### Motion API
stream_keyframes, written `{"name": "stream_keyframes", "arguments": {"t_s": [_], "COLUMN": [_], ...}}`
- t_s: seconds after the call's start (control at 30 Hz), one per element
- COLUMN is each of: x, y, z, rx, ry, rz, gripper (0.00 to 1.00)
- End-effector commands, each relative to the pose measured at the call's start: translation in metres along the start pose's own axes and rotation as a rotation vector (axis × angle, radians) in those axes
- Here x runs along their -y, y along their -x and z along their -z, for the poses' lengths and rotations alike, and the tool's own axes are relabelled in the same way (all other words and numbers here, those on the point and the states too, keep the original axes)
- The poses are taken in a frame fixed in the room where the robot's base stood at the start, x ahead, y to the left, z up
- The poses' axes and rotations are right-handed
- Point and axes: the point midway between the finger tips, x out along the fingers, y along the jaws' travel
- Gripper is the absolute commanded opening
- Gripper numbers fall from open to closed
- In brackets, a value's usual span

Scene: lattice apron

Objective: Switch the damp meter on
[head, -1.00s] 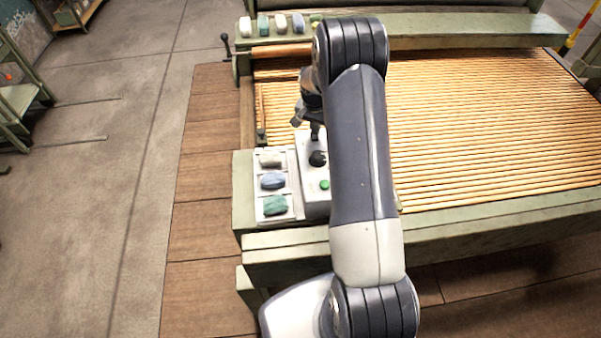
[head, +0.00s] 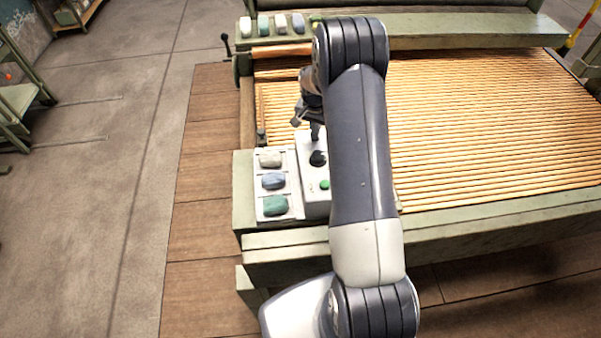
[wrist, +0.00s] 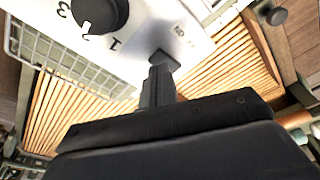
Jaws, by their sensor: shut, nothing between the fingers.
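The damp meter is a white box (head: 314,204) on the near left corner of the green bench frame, partly hidden by my arm. It has a black knob (head: 318,158) and a green button (head: 325,185) on top. In the wrist view its white face (wrist: 133,62) shows the black knob (wrist: 100,12) with the numbers 1, 2 and 3 around it. My gripper (head: 316,133) is shut and empty, pointing down at the meter's far end. In the wrist view its fingertips (wrist: 163,60) are over the face beside printed letters; I cannot tell whether they touch it.
A white tray (head: 287,163) with grey, blue and green bundles stands left of the meter. The slatted wooden apron (head: 480,130) fills the bench to the right. A wire grid (wrist: 60,58) shows beside the meter. Several small bundles sit on the back rail (head: 440,28).

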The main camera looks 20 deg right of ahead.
Motion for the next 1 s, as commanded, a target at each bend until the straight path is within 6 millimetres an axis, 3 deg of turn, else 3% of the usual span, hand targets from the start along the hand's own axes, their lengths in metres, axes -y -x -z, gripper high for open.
{"name": "stream_keyframes", "arguments": {"t_s": [1.0], "x": [0.0], "y": [-0.0096], "z": [-0.0015], "rx": [0.0], "ry": [0.0], "rz": [0.0], "gripper": [0.0]}}
